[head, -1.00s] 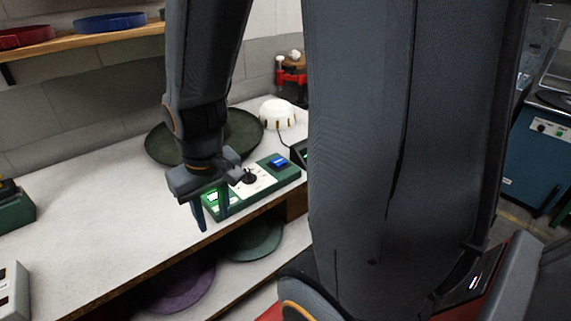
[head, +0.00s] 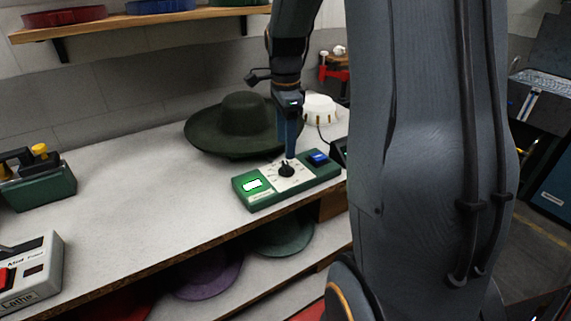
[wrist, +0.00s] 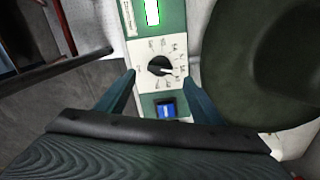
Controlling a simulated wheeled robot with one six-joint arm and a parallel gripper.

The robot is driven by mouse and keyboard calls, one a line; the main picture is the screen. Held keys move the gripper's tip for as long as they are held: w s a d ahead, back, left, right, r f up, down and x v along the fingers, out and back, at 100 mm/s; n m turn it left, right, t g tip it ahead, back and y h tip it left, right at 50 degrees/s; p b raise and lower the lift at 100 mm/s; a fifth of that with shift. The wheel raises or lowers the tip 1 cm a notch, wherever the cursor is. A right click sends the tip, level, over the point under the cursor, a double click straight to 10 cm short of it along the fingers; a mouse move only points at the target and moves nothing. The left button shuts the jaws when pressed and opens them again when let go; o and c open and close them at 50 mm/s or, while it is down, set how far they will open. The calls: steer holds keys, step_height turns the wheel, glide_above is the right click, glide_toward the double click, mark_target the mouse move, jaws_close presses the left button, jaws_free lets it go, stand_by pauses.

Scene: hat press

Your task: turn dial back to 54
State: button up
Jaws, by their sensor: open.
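The black dial (head: 286,170) sits on the white scale plate of a green control box (head: 263,201) on the bench. In the wrist view the dial (wrist: 160,67) lies ahead, between and beyond my two fingers; its pointer is toward the right, and the scale figures are too small to read. My gripper (head: 289,154) is over the box, just behind the dial in the head view. It is open and empty, and its fingers (wrist: 161,78) appear apart from the dial. The lit green-edged display (head: 252,185) and a blue button (head: 317,158) are on the box.
A dark green hat (head: 240,125) stands behind the box. A white ribbed dome (head: 319,109) is at the back right. A grey device (head: 35,270) and a green device (head: 38,188) are at left. The bench middle is clear.

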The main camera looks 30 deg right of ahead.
mark_target(286, 165)
steer(key=shift+f+p, duration=0.7)
steer(key=shift+f, duration=3.15)
steer(key=c, duration=1)
steer(key=shift+c, duration=0.2)
